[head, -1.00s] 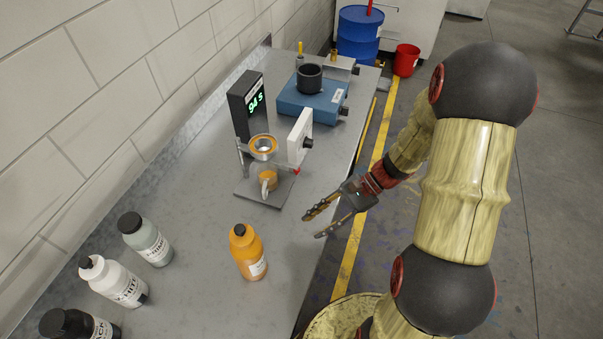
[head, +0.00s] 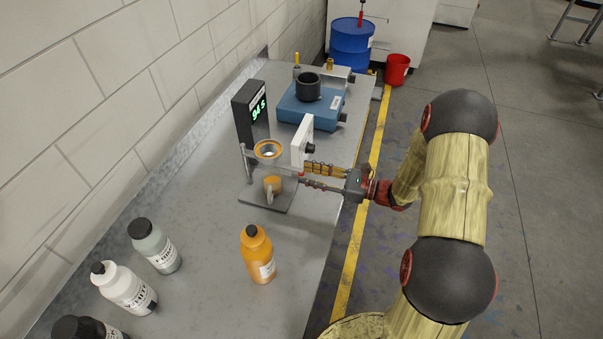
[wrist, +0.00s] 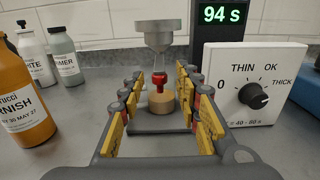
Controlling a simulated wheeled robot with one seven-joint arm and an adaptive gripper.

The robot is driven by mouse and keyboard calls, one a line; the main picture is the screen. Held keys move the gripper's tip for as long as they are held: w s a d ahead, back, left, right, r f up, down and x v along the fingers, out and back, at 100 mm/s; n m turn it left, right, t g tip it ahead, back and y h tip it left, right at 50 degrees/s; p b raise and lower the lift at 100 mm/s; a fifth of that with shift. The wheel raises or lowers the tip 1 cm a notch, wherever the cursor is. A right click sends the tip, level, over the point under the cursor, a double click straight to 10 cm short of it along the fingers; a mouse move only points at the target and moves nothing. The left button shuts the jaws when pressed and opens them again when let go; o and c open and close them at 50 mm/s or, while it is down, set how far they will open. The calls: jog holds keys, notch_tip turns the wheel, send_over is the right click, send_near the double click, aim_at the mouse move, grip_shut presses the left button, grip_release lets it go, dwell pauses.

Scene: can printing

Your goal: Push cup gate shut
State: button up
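My gripper (head: 303,175) is open and empty, reaching in from the right at knob height. In the wrist view its fingers (wrist: 160,88) are on either side of the knob, with gaps. I cannot tell how deep the knob lies between them.
A timer (head: 249,107) reads 94 s behind the cup. An orange bottle (head: 258,256) stands in front, with several bottles to the left. A blue device (head: 311,108) is farther back.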

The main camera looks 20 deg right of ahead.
jog(key=shift+x, duration=1.45)
jog(key=shift+c, duration=0.7)
grip_shut()
